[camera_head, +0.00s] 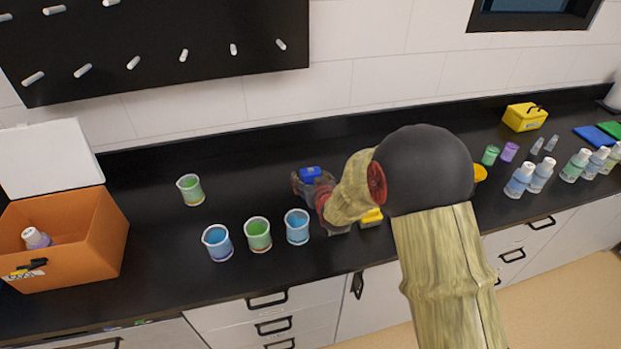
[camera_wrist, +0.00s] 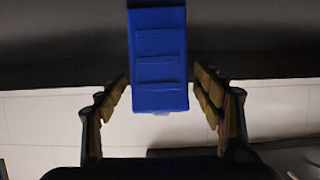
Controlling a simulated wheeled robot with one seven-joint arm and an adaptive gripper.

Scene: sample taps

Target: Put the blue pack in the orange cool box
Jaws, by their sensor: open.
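The blue pack (camera_head: 310,173) is at the middle of the black bench, partly hidden by my gripper (camera_head: 312,190). In the wrist view the blue pack (camera_wrist: 158,60) shows between the two fingers of my gripper (camera_wrist: 162,88), with gaps on both sides. My gripper is open and its fingers do not visibly touch the pack. The orange cool box (camera_head: 88,245) stands at the far left with its white lid raised.
Several beakers, including a green one (camera_head: 258,235) and a blue one (camera_head: 217,243), stand between my gripper and the cool box. A yellow item (camera_head: 371,217) is partly hidden by my arm. Bottles (camera_head: 519,180) and a yellow box (camera_head: 524,117) are at the right.

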